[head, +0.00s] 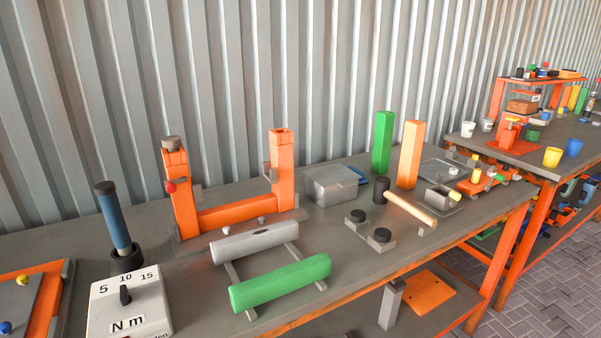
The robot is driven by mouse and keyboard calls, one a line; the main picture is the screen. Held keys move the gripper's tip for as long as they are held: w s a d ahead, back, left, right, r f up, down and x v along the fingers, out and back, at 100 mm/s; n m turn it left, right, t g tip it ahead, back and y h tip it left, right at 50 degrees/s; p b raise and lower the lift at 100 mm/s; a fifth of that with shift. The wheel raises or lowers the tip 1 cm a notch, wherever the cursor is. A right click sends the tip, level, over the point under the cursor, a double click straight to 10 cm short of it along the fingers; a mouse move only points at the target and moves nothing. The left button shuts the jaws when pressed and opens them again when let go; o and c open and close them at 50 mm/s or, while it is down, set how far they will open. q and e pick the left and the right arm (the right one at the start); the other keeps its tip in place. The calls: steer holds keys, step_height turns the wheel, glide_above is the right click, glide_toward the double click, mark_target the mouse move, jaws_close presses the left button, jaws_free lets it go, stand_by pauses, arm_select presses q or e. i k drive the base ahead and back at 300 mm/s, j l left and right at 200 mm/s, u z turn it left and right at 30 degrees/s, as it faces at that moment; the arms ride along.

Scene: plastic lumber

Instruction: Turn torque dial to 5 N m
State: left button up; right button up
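The torque dial box (130,308) is a white block near the front left of the grey workbench. Its sloped face is marked 5, 10 and 15 along the top and "N m" below. A small black dial knob (125,295) sits in the middle of that face and appears to point up, roughly toward the 10. The lower edge of the box is cut off by the frame. Neither of my grippers shows in the head view.
A blue cylinder with a black cap (115,222) stands in a black holder just behind the box. An orange-edged tray (35,298) lies left of it. A green bar (280,282) and a grey bar (255,242) lie to the right. An orange frame (235,214) stands behind.

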mark_target(125, 299)
steer(key=k+j+u, duration=0.1)
steer(key=u, duration=1.05)
